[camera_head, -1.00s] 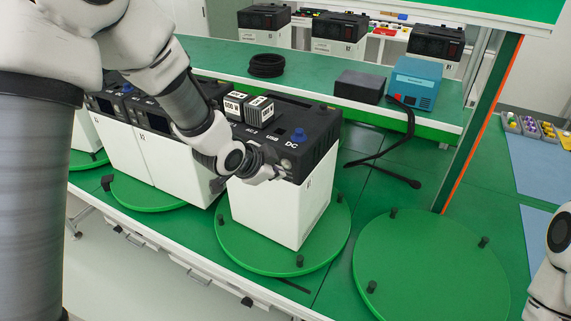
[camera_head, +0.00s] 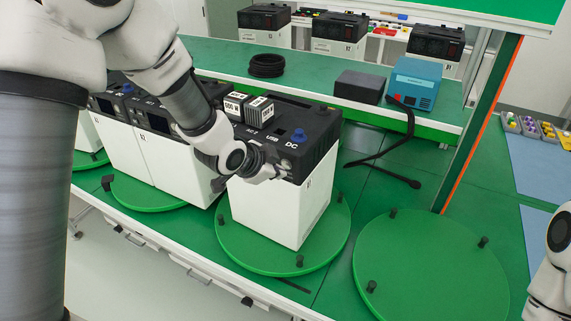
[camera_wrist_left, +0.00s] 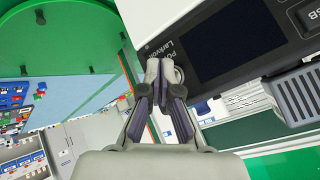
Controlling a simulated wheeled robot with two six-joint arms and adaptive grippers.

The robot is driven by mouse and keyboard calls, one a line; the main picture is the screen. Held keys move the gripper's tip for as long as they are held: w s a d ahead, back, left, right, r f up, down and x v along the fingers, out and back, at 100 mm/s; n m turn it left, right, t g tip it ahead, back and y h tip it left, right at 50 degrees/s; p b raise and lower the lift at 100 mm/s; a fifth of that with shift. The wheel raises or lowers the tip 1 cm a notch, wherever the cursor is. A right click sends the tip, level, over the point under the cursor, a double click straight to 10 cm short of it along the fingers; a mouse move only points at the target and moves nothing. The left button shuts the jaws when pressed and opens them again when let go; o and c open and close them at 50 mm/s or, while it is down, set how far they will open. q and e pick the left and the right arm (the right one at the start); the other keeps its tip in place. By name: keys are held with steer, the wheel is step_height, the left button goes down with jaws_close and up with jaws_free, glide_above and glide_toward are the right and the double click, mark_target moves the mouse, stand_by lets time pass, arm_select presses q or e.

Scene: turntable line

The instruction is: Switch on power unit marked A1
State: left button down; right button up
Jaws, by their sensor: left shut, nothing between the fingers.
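A white power unit with a black top (camera_head: 281,214) stands upright on a green turntable (camera_head: 240,252). Its top carries a blue knob and the letters DC and USB; I cannot read an A1 mark on it. My left gripper (camera_head: 280,174) is shut and empty at the upper front edge of this unit. In the left wrist view, the shut fingertips (camera_wrist_left: 164,72) are beside the unit's black panel with a dark screen (camera_wrist_left: 232,42). The gripper hides part of the front panel, and I cannot tell whether it touches. My right gripper is out of view.
More white units (camera_head: 160,160) stand close on the left. An empty green turntable (camera_head: 430,265) with black pegs is on the right. A black cable (camera_head: 385,155), a dark box (camera_head: 360,86) and a blue device (camera_head: 414,84) are behind.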

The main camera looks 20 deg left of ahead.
arm_select(q)
steer(key=shift+w, duration=0.25)
steer(key=shift+w+p, duration=0.3)
steer(key=shift+p, duration=0.05)
stand_by(0.5)
stand_by(0.3)
steer(key=shift+s+b, duration=0.55)
steer(key=shift+s, duration=0.2)
